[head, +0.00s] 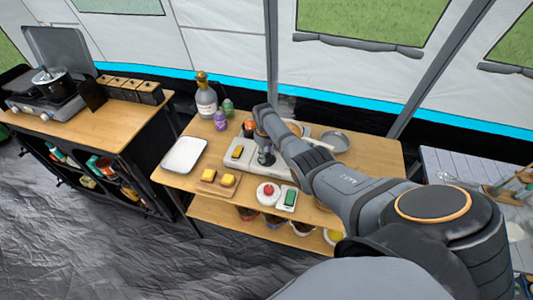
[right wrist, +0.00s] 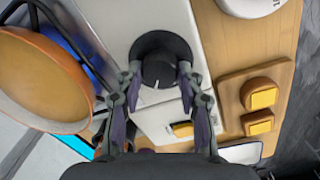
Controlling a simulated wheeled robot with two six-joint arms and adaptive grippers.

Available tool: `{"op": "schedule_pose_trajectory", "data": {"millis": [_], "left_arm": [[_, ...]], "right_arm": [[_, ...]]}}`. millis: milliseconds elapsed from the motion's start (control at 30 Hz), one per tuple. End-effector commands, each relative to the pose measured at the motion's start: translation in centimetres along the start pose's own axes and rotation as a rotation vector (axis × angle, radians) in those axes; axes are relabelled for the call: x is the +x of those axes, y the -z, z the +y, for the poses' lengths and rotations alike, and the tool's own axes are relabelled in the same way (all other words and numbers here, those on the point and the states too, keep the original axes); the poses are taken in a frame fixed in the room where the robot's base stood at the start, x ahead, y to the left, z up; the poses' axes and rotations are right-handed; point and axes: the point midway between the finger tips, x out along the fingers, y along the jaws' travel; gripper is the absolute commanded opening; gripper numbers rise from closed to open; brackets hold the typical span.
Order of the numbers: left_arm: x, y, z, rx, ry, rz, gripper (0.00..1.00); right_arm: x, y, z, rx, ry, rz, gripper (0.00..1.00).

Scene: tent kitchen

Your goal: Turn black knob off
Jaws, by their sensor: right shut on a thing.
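The black knob (right wrist: 160,66) sits on a pale unit (right wrist: 115,20) in the right wrist view, with a white mark on its edge nearest me. My right gripper (right wrist: 160,80) is shut on the knob, one finger on each side. In the head view my right gripper (head: 265,157) reaches down onto the pale unit (head: 232,167) on the wooden table, and it mostly hides the knob. My left gripper is not in view.
Yellow switches on wooden blocks (head: 207,187), a red button (head: 268,190) and a green switch (head: 290,197) lie near the table's front. Bottles (head: 206,103) stand behind, a white tray (head: 184,155) lies left. An orange bowl (right wrist: 40,85) is close beside my gripper.

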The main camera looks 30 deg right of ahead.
Motion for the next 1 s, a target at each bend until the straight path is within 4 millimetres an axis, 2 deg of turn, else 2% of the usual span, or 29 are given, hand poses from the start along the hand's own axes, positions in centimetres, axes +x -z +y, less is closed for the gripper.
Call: {"op": "schedule_pose_trajectory", "data": {"millis": [600, 1000], "left_arm": [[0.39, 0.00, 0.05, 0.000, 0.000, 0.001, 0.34], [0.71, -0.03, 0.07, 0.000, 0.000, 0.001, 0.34]], "right_arm": [[0.02, 0.12, 0.12, 0.577, 0.000, -0.032, 0.06], [0.02, 0.10, 0.18, 0.846, 0.000, -0.048, 0.06]]}}
